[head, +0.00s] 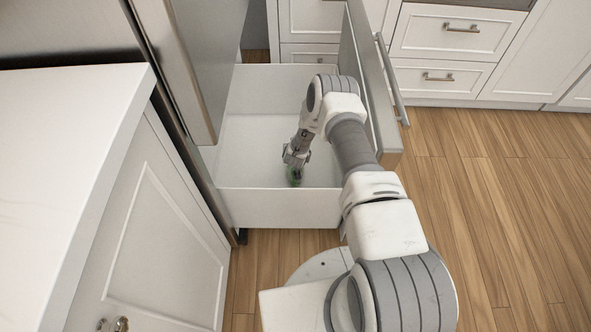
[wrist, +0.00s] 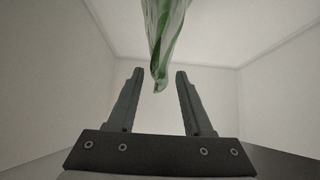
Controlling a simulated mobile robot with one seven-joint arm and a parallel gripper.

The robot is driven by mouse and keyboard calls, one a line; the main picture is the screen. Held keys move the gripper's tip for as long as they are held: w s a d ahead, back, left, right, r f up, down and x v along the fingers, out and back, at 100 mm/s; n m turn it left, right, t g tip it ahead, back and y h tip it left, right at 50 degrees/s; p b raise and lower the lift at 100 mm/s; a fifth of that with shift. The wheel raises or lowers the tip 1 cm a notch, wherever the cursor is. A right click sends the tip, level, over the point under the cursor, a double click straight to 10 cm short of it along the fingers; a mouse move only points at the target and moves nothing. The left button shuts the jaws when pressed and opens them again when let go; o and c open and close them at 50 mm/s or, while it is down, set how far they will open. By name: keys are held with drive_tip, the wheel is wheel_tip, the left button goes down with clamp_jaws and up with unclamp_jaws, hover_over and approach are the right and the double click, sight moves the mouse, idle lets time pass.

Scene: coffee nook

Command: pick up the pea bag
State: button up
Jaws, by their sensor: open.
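A green and white bag (wrist: 166,40), which looks like the pea bag, hangs into the top of the wrist view, with its lower end between and just beyond my fingertips. My gripper (wrist: 159,72) is open, with a finger on each side of the bag's lower end and visible gaps to it. In the head view the bag is a small green patch (head: 295,176) low inside the open drawer, right at my gripper (head: 295,160). My gripper partly hides it there.
The pulled-out white drawer (head: 265,206) has walls around my gripper, and its steel front (head: 372,90) is close beside my arm. A white counter (head: 60,150) stands at left. Wooden floor (head: 490,200) is clear at right. White cabinets (head: 440,75) line the back.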

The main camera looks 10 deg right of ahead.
drive_tip(key=shift+w+f, duration=0.1)
drive_tip(key=shift+w, duration=0.05)
clamp_jaws()
idle(1.4)
